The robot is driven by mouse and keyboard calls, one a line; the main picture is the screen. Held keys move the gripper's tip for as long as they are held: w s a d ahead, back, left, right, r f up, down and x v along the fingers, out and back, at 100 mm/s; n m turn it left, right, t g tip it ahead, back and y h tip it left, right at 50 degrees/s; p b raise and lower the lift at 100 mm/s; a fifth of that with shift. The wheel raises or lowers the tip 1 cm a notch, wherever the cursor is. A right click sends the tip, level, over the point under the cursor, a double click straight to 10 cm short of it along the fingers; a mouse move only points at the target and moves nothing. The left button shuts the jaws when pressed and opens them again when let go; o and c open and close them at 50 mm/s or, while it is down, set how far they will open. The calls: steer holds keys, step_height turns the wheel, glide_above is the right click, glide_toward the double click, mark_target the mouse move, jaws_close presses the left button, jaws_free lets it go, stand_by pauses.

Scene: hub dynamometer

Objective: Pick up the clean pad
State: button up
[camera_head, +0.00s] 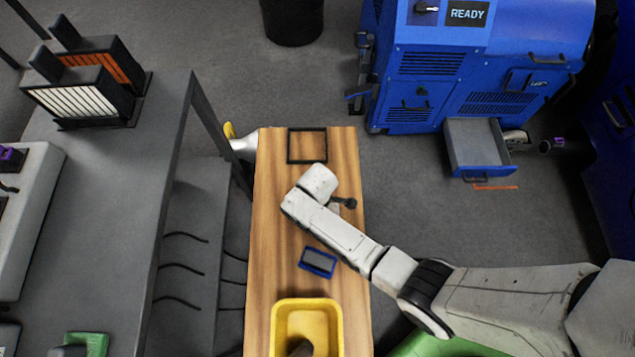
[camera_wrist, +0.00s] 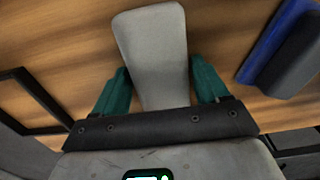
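A light grey pad with rounded corners (camera_wrist: 152,45), which I take for the clean pad, lies over the wooden bench in the wrist view. My gripper (camera_wrist: 158,72) has its two teal fingers apart, one on each side of this pad. Thin gaps seem to show beside it, but contact is hard to tell. The pad's near end is hidden behind the gripper's dark palm. In the head view my arm's end covers the gripper and most of what is under it.
The wooden bench (camera_head: 272,215) carries a black square frame (camera_head: 307,161), a blue holder with a grey pad (camera_head: 318,262) and a yellow bin (camera_head: 279,330). A dark knob-like object (camera_head: 350,203) shows beside my arm. A blue machine (camera_head: 425,65) has an open drawer (camera_head: 476,146).

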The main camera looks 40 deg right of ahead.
steer(key=c, duration=0.7)
steer(key=shift+o, duration=0.2)
steer(key=shift+r, duration=0.1)
